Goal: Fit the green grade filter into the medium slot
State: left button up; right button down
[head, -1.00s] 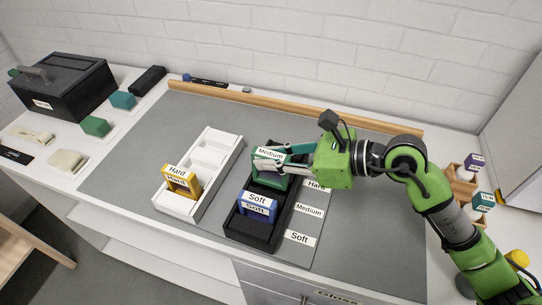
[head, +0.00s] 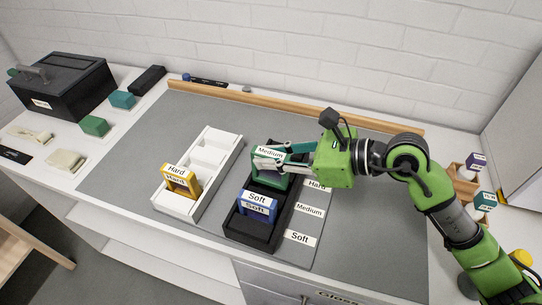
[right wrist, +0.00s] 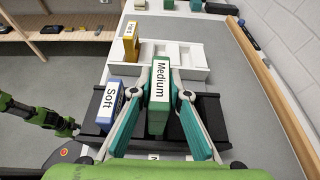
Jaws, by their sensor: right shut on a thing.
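The green filter (head: 271,174), labelled Medium, is held upright by my right gripper (head: 285,158) over the black tray (head: 233,230). The right wrist view shows the green filter (right wrist: 158,112) between the two teal fingers (right wrist: 160,98). Its lower edge is partly hidden, so I cannot tell how deep it sits. The Medium label (head: 308,210) lies beside the tray, between the Hard label (head: 316,184) and the Soft label (head: 299,238). The blue Soft filter (head: 257,207) stands in the tray, in front of the green one. My left gripper (right wrist: 66,129) shows small in the right wrist view.
A white tray (head: 213,185) holds the yellow Hard filter (head: 181,182) left of the black tray. A wooden rail (head: 296,108) runs along the back. A black box (head: 62,86) stands far left. The grey mat is clear left of the white tray.

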aim_at(288, 173)
jog(key=shift+f+b, duration=2.65)
jog(key=shift+f, duration=0.1)
dwell(0.5)
jog(key=c, duration=1.8)
grip_release()
jog(key=shift+c, duration=0.2)
jog(key=shift+d, duration=0.15)
jog(key=shift+v, duration=1.25)
jog(key=shift+r+b+v, duration=0.15)
jog(key=shift+b+v, duration=0.3)
jog(key=shift+v, duration=0.75)
jog(key=shift+r+b+v, duration=0.2)
jog(key=shift+b+v, duration=0.2)
jog(key=shift+v, duration=0.85)
jog(key=shift+s, duration=0.2)
